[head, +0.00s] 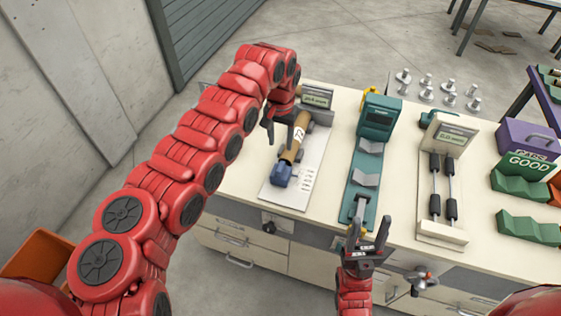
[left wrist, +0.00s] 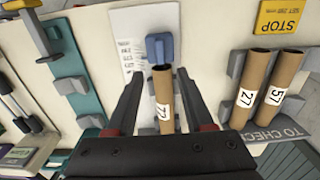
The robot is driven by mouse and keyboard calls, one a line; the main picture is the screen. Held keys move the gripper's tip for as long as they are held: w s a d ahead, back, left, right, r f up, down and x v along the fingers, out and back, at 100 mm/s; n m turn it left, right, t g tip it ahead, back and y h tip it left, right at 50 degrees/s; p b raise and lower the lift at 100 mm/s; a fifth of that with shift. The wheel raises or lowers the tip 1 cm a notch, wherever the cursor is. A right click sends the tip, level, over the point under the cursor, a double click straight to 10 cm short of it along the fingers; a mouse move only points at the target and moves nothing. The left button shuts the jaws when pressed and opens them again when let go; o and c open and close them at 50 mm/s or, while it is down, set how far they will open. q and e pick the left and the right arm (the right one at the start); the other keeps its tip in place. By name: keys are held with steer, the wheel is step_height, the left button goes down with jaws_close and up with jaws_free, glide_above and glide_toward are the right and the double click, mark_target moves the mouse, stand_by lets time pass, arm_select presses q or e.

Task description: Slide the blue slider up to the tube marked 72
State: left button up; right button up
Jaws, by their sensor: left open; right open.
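The blue slider (head: 281,173) sits at the near end of a pale plate with a printed scale; it also shows in the left wrist view (left wrist: 160,46). The brown tube marked 72 (head: 292,150) lies just beyond it in line, and its label shows in the left wrist view (left wrist: 163,108). Slider and tube end look very close; I cannot tell whether they touch. My left gripper (head: 280,130) is open above the tube, with a finger on either side in the left wrist view (left wrist: 159,74). My right gripper (head: 369,232) is open and empty at the table's front edge.
A small display (head: 316,97) stands behind the plate. A teal device (head: 378,118) with grey cradles is to its right, then a two-rod device (head: 447,137). Tubes marked 27 (left wrist: 248,90) and 57 (left wrist: 278,88) lie on a rack beside the plate.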

arm_select(q)
steer(key=p, duration=0.2)
glide_above(281, 166)
step_height(281, 166, down, 6)
steer(key=shift+s+f, duration=0.1)
steer(key=shift+f, duration=0.05)
step_height(281, 166, down, 4)
steer(key=shift+f, duration=0.75)
jaws_close()
